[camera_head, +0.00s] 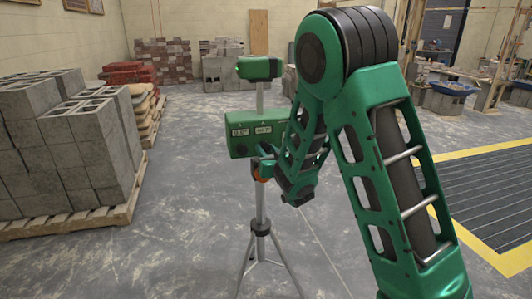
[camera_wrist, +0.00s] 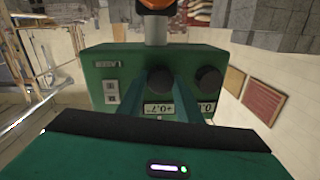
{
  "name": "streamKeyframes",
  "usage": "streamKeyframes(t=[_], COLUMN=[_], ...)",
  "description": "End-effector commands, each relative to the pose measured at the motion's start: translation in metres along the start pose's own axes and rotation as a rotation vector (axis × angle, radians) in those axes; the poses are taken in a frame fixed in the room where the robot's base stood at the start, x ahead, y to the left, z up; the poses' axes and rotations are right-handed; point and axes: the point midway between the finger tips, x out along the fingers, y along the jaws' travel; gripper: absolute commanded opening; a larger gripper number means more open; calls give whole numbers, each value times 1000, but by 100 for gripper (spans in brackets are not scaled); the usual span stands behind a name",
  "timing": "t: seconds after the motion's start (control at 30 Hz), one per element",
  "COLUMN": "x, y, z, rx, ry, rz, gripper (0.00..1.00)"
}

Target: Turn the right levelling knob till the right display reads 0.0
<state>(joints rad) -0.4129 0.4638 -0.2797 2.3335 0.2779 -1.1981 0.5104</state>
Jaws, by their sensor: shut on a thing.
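The green levelling box (camera_head: 243,148) stands on a tripod. In the wrist view the box (camera_wrist: 130,65) shows upside down. The right knob (camera_wrist: 160,76) is between the two fingers of my gripper (camera_wrist: 164,86), which is shut on it. The right display (camera_wrist: 159,108) shows +0.7; it also faces the head camera (camera_head: 264,130). The left knob (camera_wrist: 208,78) is free beside my fingers. The left display (camera_wrist: 207,107) appears to read 0.0, partly hidden in the wrist view; it is clearer in the head view (camera_head: 240,132).
The tripod legs (camera_head: 262,262) spread on the floor below the box. Grey blocks on a pallet (camera_head: 75,218) stand at the left. A yellow-edged floor grating (camera_head: 490,190) lies at the right. Open floor surrounds the tripod.

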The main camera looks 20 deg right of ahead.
Motion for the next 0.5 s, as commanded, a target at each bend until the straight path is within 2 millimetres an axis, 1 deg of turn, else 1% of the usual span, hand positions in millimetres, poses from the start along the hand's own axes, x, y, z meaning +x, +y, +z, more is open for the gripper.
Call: streamKeyframes(t=[0.27,0.5], x=[0,-1], y=[2,1], z=[-1,-1], rx=[-67,-233], ry=[-4,-14], rz=[4,5], gripper=[10,10])
